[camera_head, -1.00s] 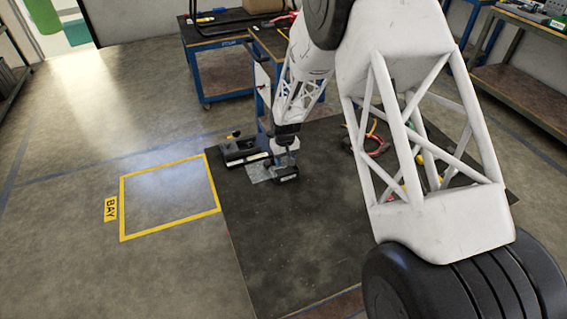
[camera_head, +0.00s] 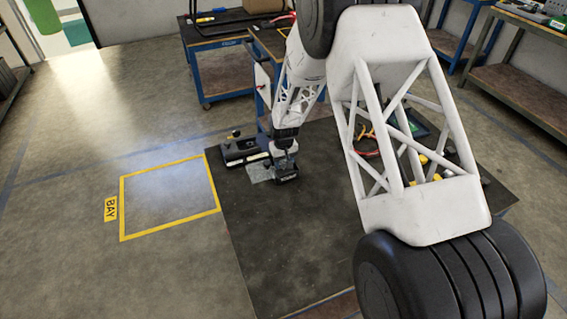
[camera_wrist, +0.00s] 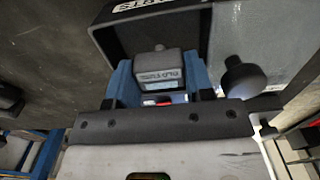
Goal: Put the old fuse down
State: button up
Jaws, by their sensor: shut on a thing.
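In the wrist view, the old fuse (camera_wrist: 160,68) is a small dark grey block with a printed label. It sits between the two blue fingers of my gripper (camera_wrist: 160,80), which is shut on it. A dark tray or box with white lettering (camera_wrist: 110,40) lies just beyond the fuse. I cannot tell whether the fuse touches it. In the head view, my gripper (camera_head: 285,171) is low over the dark worktop, beside a black tray (camera_head: 240,150) with a white label. The fuse is not clear there.
A grey plate (camera_head: 259,173) lies under and left of my gripper; a black knob (camera_wrist: 244,76) shows near the grey surface in the wrist view. The dark worktop (camera_head: 290,235) is bare toward the front. Cables and small parts (camera_head: 370,140) lie partly behind my arm.

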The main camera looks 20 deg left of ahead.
aim_at(284, 161)
jog(key=shift+f, duration=0.3)
jog(key=shift+f, duration=0.1)
jog(key=o, duration=0.9)
notch_tip(284, 161, up, 12)
jog(key=shift+r, duration=0.1)
dwell(0.4)
dwell(0.8)
